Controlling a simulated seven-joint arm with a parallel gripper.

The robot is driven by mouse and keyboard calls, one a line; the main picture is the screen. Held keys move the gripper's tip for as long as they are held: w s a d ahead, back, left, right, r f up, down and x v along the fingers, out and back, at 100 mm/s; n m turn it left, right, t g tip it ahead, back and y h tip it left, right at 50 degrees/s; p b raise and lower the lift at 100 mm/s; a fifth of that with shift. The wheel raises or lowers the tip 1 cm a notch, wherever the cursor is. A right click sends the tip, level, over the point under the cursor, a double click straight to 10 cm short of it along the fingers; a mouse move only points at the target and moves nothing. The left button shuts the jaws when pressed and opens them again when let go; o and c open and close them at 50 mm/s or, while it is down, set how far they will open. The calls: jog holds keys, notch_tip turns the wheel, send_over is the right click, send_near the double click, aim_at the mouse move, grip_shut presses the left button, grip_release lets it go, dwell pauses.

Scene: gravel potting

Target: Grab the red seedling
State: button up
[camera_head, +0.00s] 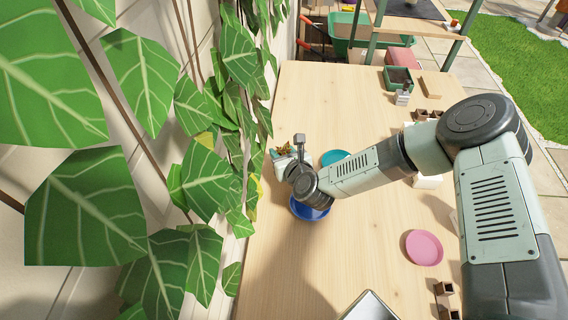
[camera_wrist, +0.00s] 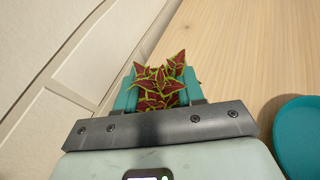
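The red seedling (camera_wrist: 160,85) has dark red leaves with bright green edges. In the wrist view it sits directly in front of my gripper (camera_wrist: 160,92), between two teal fingers that stand apart on either side of it. Its leaves hide the stem, its base and any contact with the fingers. In the head view, orange-brown leaves (camera_head: 284,150) show beside my gripper (camera_head: 291,160), near the table's left edge. My wrist hides much of that spot.
A blue dish (camera_head: 309,211) lies under my wrist on the wooden table (camera_head: 330,100). A teal dish (camera_head: 335,158) is to its upper right; a pink dish (camera_head: 424,248) lies at the right. Leafy vines (camera_head: 205,170) hang along the left wall. Small pots (camera_head: 398,80) stand at the back right.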

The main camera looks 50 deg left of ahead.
grip_shut()
jog(key=shift+r, duration=0.15)
